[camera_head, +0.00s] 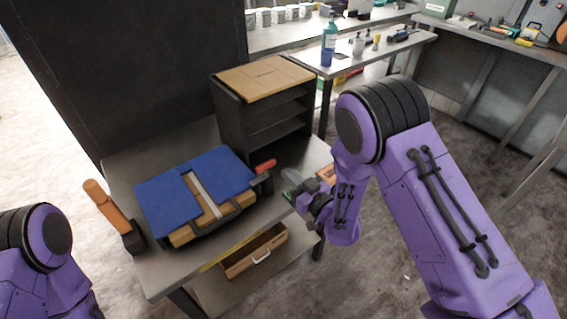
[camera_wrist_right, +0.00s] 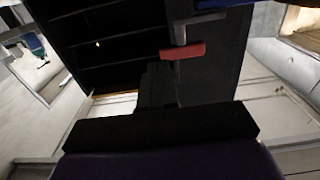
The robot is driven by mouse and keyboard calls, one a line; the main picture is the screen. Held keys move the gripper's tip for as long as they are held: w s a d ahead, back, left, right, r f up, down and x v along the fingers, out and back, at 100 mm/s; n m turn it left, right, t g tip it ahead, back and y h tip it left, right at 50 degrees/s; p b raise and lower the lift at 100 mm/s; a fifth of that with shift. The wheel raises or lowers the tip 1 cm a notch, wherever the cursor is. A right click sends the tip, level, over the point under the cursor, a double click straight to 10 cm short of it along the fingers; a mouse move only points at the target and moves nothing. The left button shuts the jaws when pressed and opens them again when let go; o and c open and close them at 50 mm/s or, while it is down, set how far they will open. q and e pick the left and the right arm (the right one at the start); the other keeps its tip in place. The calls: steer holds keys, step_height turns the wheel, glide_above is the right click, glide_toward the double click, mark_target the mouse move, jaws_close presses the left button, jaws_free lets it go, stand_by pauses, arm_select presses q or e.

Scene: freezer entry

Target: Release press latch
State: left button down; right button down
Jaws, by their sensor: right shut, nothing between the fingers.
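The press (camera_head: 205,185) lies on the metal table, with blue top plates, a pale strip between them and a wooden layer below. A red latch handle (camera_head: 265,166) sticks out at its right side. The red handle also shows in the wrist view (camera_wrist_right: 183,51), just beyond my fingers. An orange lever (camera_head: 105,208) on a black base leans at the press's left. My right gripper (camera_head: 297,192) is to the right of the press near the table's right edge; its dark fingers are shut and empty, apart from the red handle. My left gripper is out of view.
A dark shelf unit (camera_head: 262,125) with a wooden top stands behind the press on the table (camera_head: 150,283). An open wooden drawer (camera_head: 255,252) is below the front edge. Small items (camera_head: 327,174) lie beside my right gripper. A blue bottle (camera_head: 328,45) stands on a bench behind.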

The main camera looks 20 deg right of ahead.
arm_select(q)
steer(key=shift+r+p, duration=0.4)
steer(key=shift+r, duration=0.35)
arm_select(e)
steer(key=shift+x, duration=1.7)
arm_select(q)
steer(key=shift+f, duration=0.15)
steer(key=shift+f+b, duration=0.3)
steer(key=shift+b, duration=0.1)
arm_select(e)
steer(key=shift+w+d+n+y, duration=0.1)
steer(key=shift+d+n+y, duration=0.05)
steer(key=shift+n+y, duration=0.2)
